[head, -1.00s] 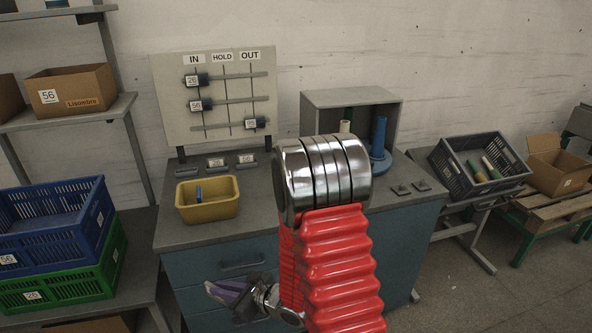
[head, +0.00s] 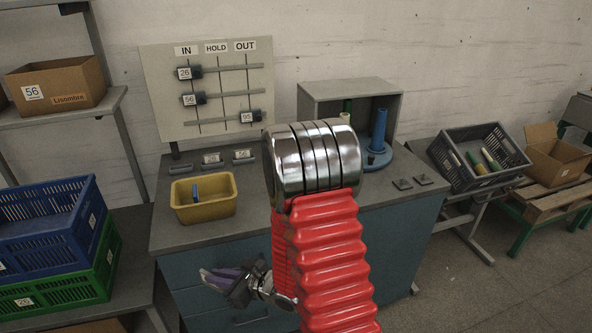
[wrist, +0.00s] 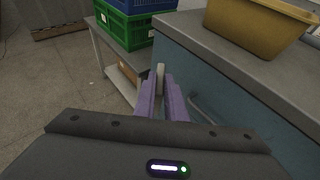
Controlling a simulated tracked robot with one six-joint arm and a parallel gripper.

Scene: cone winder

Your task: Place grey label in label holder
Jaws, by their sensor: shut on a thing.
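My gripper (head: 212,277) is in front of the bench, below its top and near the blue drawers. In the wrist view, its purple fingers (wrist: 163,84) are shut on a thin pale grey piece, which looks like the grey label (wrist: 160,72) seen edge-on. Small label holders stand in a row on the bench top behind the yellow bin. The left holder (head: 180,169) shows no white label. The middle holder (head: 211,159) and right holder (head: 243,155) show white labels. The gripper is apart from all of them.
The yellow bin (head: 204,208) holds a small blue item and stands between my gripper and the holders. An IN/HOLD/OUT board (head: 222,125) rises behind. Blue (head: 60,240) and green (head: 62,287) crates stand at left. A grey cabinet (head: 348,92) stands at the bench's back right.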

